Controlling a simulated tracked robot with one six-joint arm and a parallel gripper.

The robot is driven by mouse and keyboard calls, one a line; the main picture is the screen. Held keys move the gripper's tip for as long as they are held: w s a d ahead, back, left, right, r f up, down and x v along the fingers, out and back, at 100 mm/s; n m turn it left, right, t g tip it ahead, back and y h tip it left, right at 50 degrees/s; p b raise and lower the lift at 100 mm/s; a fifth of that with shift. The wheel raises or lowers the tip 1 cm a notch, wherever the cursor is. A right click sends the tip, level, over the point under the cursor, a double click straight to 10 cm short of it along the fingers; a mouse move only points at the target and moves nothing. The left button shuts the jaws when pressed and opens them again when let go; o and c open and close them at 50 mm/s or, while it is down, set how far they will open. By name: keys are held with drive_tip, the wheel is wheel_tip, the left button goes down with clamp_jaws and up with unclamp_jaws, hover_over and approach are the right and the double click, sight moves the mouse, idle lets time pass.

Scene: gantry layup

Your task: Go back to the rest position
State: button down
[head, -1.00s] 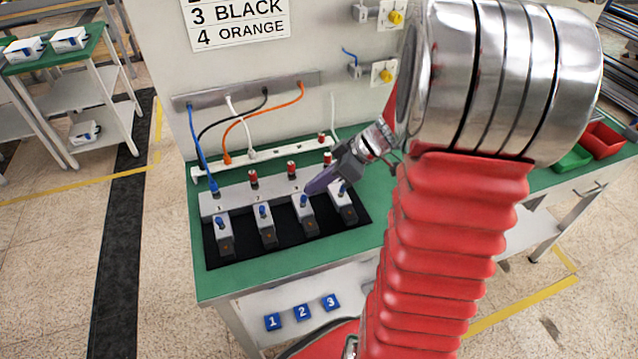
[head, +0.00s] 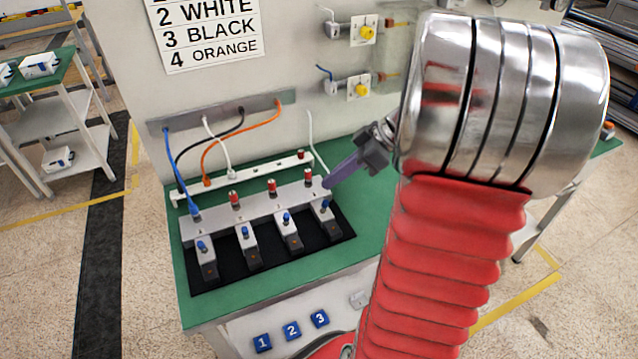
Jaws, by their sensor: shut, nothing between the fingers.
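My gripper (head: 329,184) is shut and empty, with purple-grey fingers pointing down and left. In the picture its tip overlaps the right end of the grey terminal block (head: 258,218); I cannot tell how much height lies between them. My arm's steel joint and red bellows fill the right of the head view and hide part of the bench. The block bears red posts (head: 272,187). A row of grey switch units with blue levers (head: 287,232) stands before it on a black mat (head: 226,283). A blue cable (head: 170,150) ends at the block's left end.
The green bench (head: 186,305) is clear right of the mat. A white strip (head: 260,171) with cables lies behind the block. The back panel carries a sign (head: 205,35) and yellow knobs (head: 361,89). Blue numbered tiles (head: 291,330) sit below. A side table (head: 60,90) stands left.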

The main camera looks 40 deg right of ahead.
drive_tip(key=shift+s+d+r, duration=0.25)
drive_tip(key=shift+s+r, duration=0.2)
drive_tip(key=shift+m, duration=0.3)
drive_tip(key=s+f+m, duration=0.1)
drive_tip(key=m, duration=0.1)
drive_tip(key=s+f+m+g+h, duration=0.1)
drive_tip(key=m, duration=0.2)
drive_tip(key=s+f+m, duration=0.1)
drive_tip(key=m, duration=0.1)
drive_tip(key=shift+s+d+f+m+g+h, duration=0.1)
drive_tip(key=shift+s+f+m+g+h, duration=0.2)
drive_tip(key=shift+m+h, duration=0.1)
drive_tip(key=s+a+r+h, duration=0.1)
drive_tip(key=a+r, duration=0.2)
drive_tip(key=a, duration=0.4)
drive_tip(key=s+a+r+t+h, duration=0.1)
drive_tip(key=s+a+r+h, duration=0.1)
drive_tip(key=a, duration=0.6)
drive_tip(key=s+a+r+t+h, duration=0.1)
drive_tip(key=a+r, duration=0.3)
drive_tip(key=a, duration=0.4)
drive_tip(key=shift+s+a+r+h, duration=0.25)
drive_tip(key=shift+s+h, duration=0.15)
drive_tip(key=shift+s, duration=0.1)
